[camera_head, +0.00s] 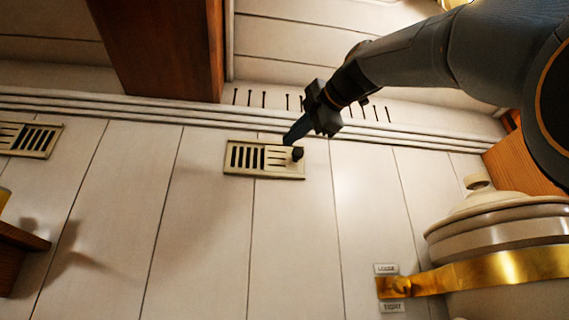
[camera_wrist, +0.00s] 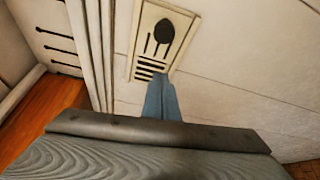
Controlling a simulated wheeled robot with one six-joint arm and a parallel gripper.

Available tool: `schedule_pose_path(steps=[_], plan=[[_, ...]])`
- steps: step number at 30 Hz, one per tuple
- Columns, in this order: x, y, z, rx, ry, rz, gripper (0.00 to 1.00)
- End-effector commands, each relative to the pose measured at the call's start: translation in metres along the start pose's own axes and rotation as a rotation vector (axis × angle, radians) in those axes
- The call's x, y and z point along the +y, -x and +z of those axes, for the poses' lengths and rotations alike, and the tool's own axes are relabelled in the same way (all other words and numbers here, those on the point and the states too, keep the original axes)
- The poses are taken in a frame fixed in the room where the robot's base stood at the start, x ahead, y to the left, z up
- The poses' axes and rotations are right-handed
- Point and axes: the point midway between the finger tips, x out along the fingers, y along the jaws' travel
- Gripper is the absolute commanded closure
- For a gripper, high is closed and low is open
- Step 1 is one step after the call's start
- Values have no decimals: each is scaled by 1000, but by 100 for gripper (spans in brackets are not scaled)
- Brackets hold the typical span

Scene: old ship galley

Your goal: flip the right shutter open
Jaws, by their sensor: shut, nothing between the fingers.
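The right shutter is a cream vent plate (camera_head: 240,172) on the white plank wall, in the middle of the head view. Dark slots show over its left part and a black knob (camera_head: 297,153) sits near its right end. The plate (camera_wrist: 134,58) and its round black knob (camera_wrist: 164,32) also show at the top of the wrist view. My gripper (camera_head: 288,141) is shut and empty, its blue-grey fingertips (camera_wrist: 158,78) by the plate's edge. In the head view the tips appear just above the knob. I cannot tell whether they touch the plate.
A similar slotted vent (camera_head: 30,140) is at the far left. Ribbed moulding (camera_head: 150,112) runs along the wall above both vents. A lidded pot (camera_head: 500,240) with a brass band (camera_head: 480,274) stands at lower right. A wooden shelf (camera_head: 18,240) juts out at lower left.

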Motion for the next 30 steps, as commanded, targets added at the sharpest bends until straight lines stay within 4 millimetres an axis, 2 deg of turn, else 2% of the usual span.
schedule_pose_path(steps=[3, 9, 30], plan=[[-2, 20, 0, -3, 1, 1, 100], [0, 39, 0, -1, 1, 1, 100], [0, 42, -1, 1, 0, 0, 100]])
